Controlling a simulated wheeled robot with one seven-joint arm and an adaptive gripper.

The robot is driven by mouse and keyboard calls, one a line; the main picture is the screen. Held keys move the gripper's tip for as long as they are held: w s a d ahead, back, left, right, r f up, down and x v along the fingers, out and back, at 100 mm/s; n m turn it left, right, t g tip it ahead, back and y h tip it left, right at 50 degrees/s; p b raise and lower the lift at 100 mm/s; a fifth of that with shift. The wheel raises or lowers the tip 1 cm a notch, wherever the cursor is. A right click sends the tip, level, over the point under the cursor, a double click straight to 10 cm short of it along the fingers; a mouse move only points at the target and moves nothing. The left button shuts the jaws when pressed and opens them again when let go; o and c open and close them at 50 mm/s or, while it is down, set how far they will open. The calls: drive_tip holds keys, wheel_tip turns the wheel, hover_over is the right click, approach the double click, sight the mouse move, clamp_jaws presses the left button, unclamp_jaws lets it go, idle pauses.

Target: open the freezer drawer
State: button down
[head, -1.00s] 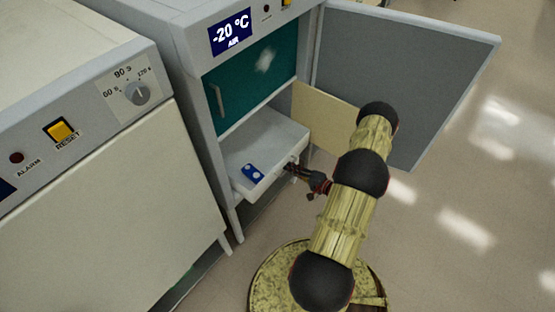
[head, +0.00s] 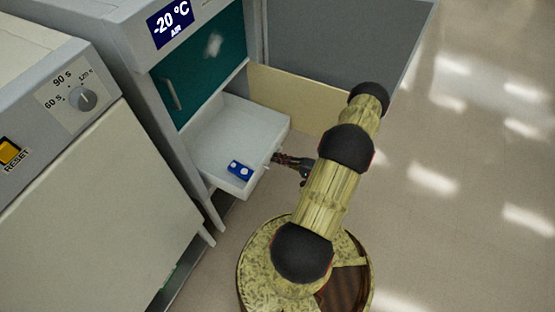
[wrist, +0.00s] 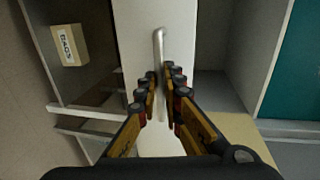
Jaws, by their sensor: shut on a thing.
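The freezer drawer (head: 222,130) is a white tray pulled out of the freezer cabinet below a teal inner door (head: 203,68). A blue object with pale spots (head: 240,168) lies in its front corner. My gripper (head: 284,160) is at the drawer's front. In the wrist view my gripper (wrist: 161,98) has its fingers on either side of the grey bar handle (wrist: 158,48) and is shut on it. The handle stands on the white drawer front (wrist: 130,30).
The freezer's large grey outer door (head: 345,45) stands open on the right, with a cream panel (head: 295,97) below it. A neighbouring cabinet with a dial (head: 83,99) stands at the left. A box marked BAGS (wrist: 68,46) shows in the wrist view. The floor at the right is clear.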

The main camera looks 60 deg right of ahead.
drive_tip(key=c, duration=1.9)
unclamp_jaws()
drive_tip(key=v, duration=1.2)
